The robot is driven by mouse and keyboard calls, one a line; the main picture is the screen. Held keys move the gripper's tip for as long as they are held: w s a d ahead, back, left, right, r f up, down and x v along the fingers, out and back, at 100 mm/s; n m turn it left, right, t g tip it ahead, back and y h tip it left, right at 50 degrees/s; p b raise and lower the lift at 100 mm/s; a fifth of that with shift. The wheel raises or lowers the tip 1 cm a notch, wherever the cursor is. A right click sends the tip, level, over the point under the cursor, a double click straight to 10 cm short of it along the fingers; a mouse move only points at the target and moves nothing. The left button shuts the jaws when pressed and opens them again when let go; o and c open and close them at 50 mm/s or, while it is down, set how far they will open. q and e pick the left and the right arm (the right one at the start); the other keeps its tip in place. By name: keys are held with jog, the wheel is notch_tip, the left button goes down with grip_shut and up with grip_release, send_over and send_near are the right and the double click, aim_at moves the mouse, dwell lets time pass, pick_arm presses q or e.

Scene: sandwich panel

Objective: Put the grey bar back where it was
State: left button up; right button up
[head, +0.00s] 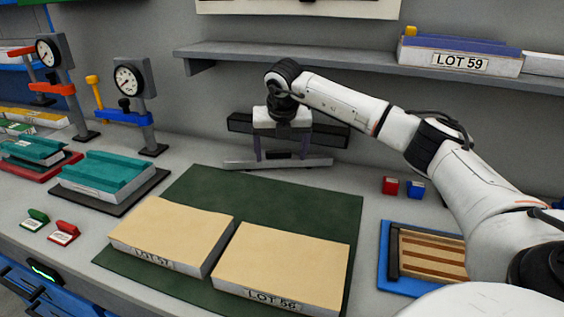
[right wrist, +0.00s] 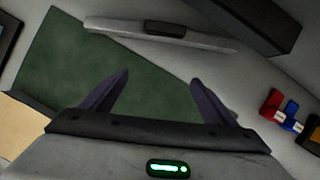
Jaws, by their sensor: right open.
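The grey bar (head: 312,163) lies on the bench top just behind the green mat (head: 310,196). In the right wrist view the grey bar (right wrist: 205,40) shows a short black grip (right wrist: 165,28) at its middle. My right gripper (head: 280,157) points down at the bar's middle, with its fingers spread. In the right wrist view the space between my right fingertips (right wrist: 160,76) is empty, and the bar is beyond them, apart from them. A long dark block (head: 330,134) is behind the gripper, partly hidden by it. My left gripper is not in view.
Two tan panels (head: 288,262) (head: 172,232) lie on the mat. A blue tray (head: 384,270) with striped wood and small red (head: 390,186) and blue (head: 415,189) blocks are at right. Dial gauge stands (head: 146,115) and teal pieces (head: 105,172) are at left. A shelf (head: 300,54) overhangs the back.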

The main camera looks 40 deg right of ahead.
jog(key=shift+s+a, duration=1.2)
jog(key=shift+s, duration=0.2)
